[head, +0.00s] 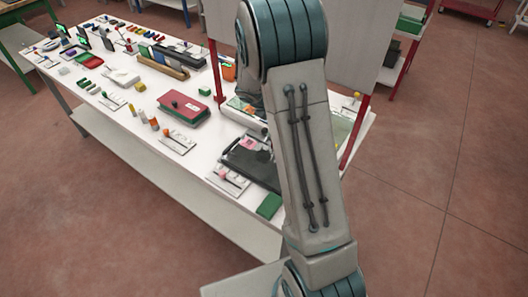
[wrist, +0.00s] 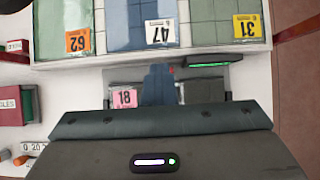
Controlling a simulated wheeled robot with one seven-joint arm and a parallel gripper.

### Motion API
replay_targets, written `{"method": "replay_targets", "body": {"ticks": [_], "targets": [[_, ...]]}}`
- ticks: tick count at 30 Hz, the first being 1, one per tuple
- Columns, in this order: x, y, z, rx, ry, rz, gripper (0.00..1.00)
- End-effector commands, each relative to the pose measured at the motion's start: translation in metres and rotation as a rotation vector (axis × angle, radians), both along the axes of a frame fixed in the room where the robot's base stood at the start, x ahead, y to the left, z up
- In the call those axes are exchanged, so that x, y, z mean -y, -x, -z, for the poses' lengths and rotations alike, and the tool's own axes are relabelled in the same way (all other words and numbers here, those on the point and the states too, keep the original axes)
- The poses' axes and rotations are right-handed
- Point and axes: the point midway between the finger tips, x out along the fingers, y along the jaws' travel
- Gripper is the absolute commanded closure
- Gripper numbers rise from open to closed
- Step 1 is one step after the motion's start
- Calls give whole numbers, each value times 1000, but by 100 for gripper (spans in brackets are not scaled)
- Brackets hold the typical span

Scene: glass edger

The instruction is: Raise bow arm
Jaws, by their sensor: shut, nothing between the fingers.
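My gripper (wrist: 158,84) shows in the wrist view as two blue-grey fingers held together, empty. In the head view it is hidden behind my arm. Past the fingers is a dark tray-like unit (wrist: 203,92) with a pink tag 18 (wrist: 124,98); whether the fingers touch it I cannot tell. In the head view the dark unit (head: 244,160) sits near the table's right end, partly covered by my arm. I cannot pick out a bow arm for certain.
Panes tagged 62 (wrist: 78,40), 47 (wrist: 160,32) and 31 (wrist: 244,26) lie beyond the gripper. A dark bar with a green light (wrist: 207,60) is before them. A red box (head: 184,110) and green block (head: 269,206) are on the white table (head: 135,108). Red posts (head: 354,132) rise at its end.

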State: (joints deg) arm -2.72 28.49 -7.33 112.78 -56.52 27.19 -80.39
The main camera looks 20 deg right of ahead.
Motion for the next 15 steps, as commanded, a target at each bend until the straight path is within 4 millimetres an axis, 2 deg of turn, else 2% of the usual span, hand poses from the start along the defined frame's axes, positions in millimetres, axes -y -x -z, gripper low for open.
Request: {"method": "replay_targets", "body": {"ticks": [15], "targets": [[21, -13, 0, 0, 1, 4, 100]]}}
